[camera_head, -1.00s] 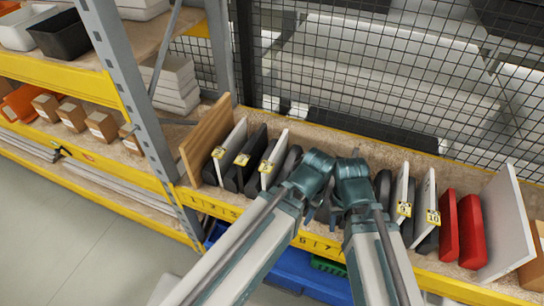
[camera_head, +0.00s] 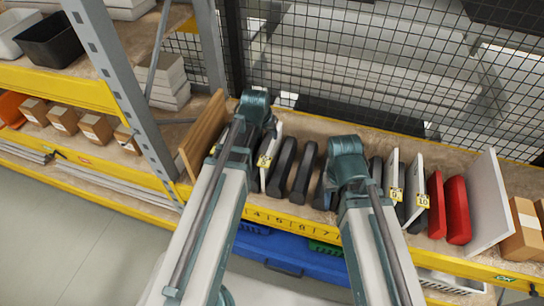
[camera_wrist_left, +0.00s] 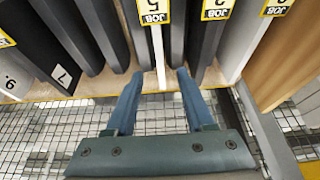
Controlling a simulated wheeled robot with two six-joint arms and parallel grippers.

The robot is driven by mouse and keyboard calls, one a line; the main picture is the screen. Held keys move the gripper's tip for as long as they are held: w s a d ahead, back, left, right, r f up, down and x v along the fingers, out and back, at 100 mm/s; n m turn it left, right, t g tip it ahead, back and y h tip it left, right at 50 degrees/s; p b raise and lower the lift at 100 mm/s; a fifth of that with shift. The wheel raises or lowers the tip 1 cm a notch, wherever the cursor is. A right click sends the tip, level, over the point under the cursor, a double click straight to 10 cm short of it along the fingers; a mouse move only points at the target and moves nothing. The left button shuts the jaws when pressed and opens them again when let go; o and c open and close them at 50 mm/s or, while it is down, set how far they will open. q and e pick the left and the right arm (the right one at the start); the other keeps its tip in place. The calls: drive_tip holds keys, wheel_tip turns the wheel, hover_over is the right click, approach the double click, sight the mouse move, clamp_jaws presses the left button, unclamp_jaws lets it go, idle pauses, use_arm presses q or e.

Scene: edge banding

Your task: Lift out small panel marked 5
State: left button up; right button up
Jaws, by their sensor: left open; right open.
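The small white panel marked 5 (camera_wrist_left: 157,40) stands upright in the rack, its yellow JOB 5 label facing the left wrist camera. In the head view the white panel (camera_head: 273,146) shows just right of my left wrist. My left gripper (camera_wrist_left: 158,84) is open, with one finger on each side of the panel's edge; I cannot tell whether they touch it. In the head view the left gripper (camera_head: 260,128) mostly hides its own fingers. My right gripper (camera_head: 333,188) is open over the middle of the rack, its fingers mostly hidden by its arm.
Dark grey dividers (camera_head: 303,172) stand right of the panel. Panels marked 9 (camera_head: 392,180) and 10 (camera_head: 418,185), red pieces (camera_head: 458,210) and a large white board (camera_head: 488,200) stand further right. A wooden board (camera_head: 203,135) is at left. Wire mesh (camera_head: 380,70) closes the back.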

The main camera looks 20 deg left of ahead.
sight(271, 145)
use_arm(q)
drive_tip(key=shift+b+x, duration=6.35)
drive_tip(key=shift+x, duration=0.7)
drive_tip(key=shift+s+d+r, duration=0.1)
drive_tip(key=shift+s, duration=0.15)
drive_tip(key=shift+c, duration=0.3)
clamp_jaws()
